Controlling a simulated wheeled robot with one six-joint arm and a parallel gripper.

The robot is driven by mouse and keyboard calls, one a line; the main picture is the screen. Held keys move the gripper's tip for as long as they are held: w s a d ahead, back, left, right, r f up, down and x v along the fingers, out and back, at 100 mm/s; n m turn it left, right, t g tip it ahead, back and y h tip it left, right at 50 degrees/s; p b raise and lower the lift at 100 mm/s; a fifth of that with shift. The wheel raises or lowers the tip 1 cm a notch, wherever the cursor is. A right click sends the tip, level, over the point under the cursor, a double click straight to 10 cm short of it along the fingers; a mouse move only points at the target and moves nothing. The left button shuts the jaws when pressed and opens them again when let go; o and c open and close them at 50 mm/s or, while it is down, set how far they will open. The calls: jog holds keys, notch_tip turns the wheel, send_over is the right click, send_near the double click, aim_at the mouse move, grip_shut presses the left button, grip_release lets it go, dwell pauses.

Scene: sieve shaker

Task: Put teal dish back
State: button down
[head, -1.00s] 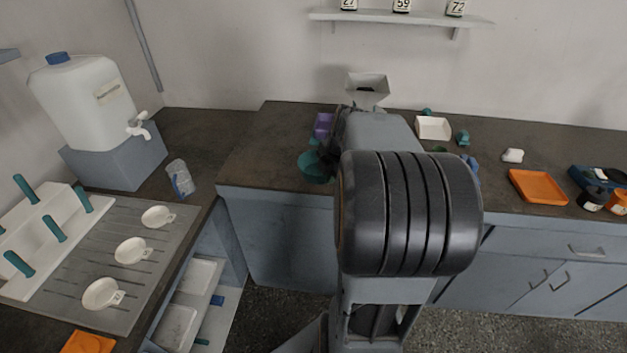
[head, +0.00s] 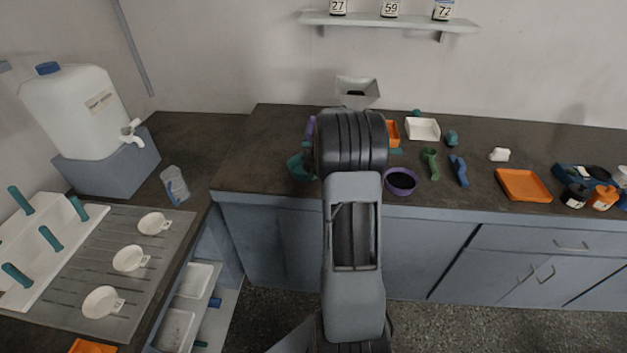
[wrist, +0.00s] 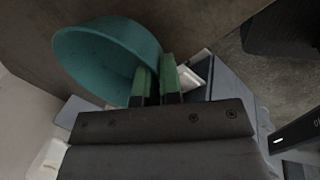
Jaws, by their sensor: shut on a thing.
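The teal dish (wrist: 105,58) is a round, hollow bowl, large in the wrist view, tilted toward the camera. My gripper (wrist: 156,66) has its two green fingers shut on the dish's right side wall. In the head view part of the teal dish (head: 299,167) shows left of my arm, over or at the front left edge of the back counter. My gripper and the rest of the dish are hidden behind my arm there. Whether the dish touches the counter I cannot tell.
A purple bowl (head: 401,181) stands right of my arm, with a green scoop (head: 430,163) and a blue tool (head: 458,170) beyond. A white tray (head: 423,129), orange tray (head: 523,185) and hopper (head: 357,92) are on the counter. The left drainboard (head: 170,250) holds white strainers.

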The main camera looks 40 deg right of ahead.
aim_at(312, 186)
jog(key=shift+w+f, duration=0.2)
jog(key=shift+f, duration=1.5)
jog(key=shift+f, duration=0.15)
jog(key=c, duration=1.3)
grip_release()
